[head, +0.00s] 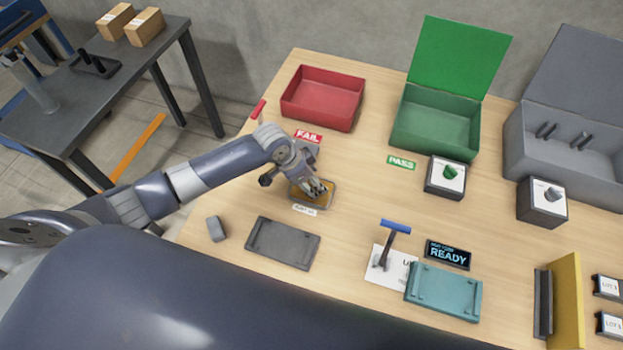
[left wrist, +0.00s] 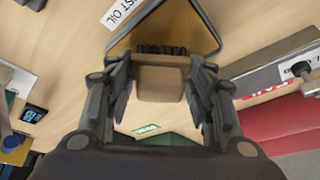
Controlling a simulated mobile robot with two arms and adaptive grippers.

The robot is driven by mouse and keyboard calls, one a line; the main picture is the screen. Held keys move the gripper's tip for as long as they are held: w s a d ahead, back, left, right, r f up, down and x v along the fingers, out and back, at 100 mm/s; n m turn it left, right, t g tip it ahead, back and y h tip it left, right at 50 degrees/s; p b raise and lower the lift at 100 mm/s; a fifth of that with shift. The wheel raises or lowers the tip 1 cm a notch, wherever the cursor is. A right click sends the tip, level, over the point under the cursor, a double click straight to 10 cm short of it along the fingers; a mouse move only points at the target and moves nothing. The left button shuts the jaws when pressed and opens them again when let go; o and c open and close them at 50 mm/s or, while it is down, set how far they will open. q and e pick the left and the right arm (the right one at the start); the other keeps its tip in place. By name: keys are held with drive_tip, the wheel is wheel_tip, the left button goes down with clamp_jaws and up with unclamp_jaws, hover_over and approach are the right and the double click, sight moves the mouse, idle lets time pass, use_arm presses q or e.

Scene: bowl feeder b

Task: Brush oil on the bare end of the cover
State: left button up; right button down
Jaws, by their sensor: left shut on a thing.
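My left gripper (head: 322,189) is shut on a brush, over the shallow oil tray (head: 328,204) with amber contents. In the left wrist view the brush (left wrist: 160,82) is a tan block between the fingers (left wrist: 160,90), its dark bristles facing the oil tray (left wrist: 206,38). I cannot tell whether the bristles touch the oil. A dark grey plate (head: 282,243) with raised edges lies in front of the tray, and a teal plate (head: 443,292) lies further right. I cannot tell which is the cover or which end is bare. My right gripper is not in view.
A small grey block (head: 216,228) lies left of the grey plate. A blue-topped stand (head: 395,228) and a READY display (head: 447,255) stand to the right. A red bin (head: 323,98), green box (head: 435,120) and grey box (head: 570,145) line the back. The wood around the oil tray is mostly clear.

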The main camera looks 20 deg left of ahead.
use_arm(q)
drive_tip(key=shift+f, duration=0.35)
idle(0.6)
drive_tip(key=shift+f+b, duration=0.2)
drive_tip(key=shift+b, duration=0.1)
idle(0.8)
drive_tip(key=shift+p, duration=0.3)
idle(0.6)
wheel_tip(320, 180, up, 7)
drive_tip(key=p, duration=0.7)
drive_tip(key=shift+p, duration=0.35)
drive_tip(key=shift+r, duration=0.1)
idle(0.4)
